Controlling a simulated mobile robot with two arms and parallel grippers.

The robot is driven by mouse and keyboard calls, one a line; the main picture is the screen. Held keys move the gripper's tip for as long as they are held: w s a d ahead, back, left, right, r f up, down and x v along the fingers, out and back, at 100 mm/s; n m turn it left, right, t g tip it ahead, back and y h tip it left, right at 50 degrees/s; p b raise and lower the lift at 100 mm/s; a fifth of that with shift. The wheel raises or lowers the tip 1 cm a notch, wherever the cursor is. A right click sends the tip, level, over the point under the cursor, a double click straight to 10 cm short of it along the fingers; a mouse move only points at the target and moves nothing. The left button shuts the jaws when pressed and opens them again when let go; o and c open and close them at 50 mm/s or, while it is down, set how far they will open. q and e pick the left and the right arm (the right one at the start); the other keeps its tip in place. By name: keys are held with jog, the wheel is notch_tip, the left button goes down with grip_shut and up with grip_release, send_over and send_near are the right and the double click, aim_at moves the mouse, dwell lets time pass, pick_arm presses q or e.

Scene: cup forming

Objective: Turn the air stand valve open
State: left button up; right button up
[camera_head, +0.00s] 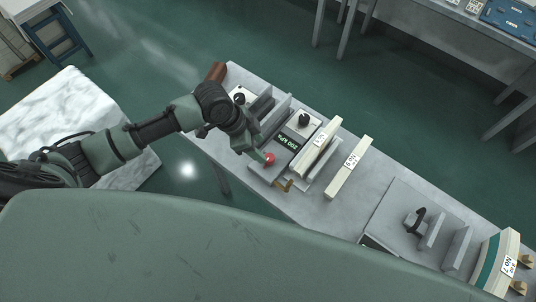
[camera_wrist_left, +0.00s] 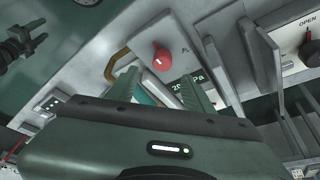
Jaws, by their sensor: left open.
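A red round knob (camera_head: 269,158) with a light mark sits on the front of a grey unit on the long bench. It also shows in the left wrist view (camera_wrist_left: 162,58), just beyond and between my fingertips. My left gripper (camera_head: 259,153) is open right beside this knob, and its two fingers (camera_wrist_left: 158,76) stand apart with nothing gripped. Whether a finger touches the knob I cannot tell. A white panel with a black knob (camera_head: 239,98) stands at the bench's far left end; in the left wrist view the word OPEN shows above its knob (camera_wrist_left: 308,50). My right gripper is not in view.
Next to the red knob are a green display (camera_head: 290,142), a black dial (camera_head: 304,119) and an ochre handle (camera_head: 284,185). Upright plates (camera_head: 262,106) stand between the white panel and the display. Cream blocks (camera_head: 349,168) stand to the right.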

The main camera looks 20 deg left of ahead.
aim_at(269, 157)
pick_arm(q)
jog(key=p+x, duration=0.1)
jog(key=x, duration=0.5)
jog(key=shift+w+f+p, duration=0.15)
jog(key=shift+p, duration=0.15)
jog(key=shift+w+d+f, duration=0.1)
jog(key=shift+f, duration=0.65)
grip_shut()
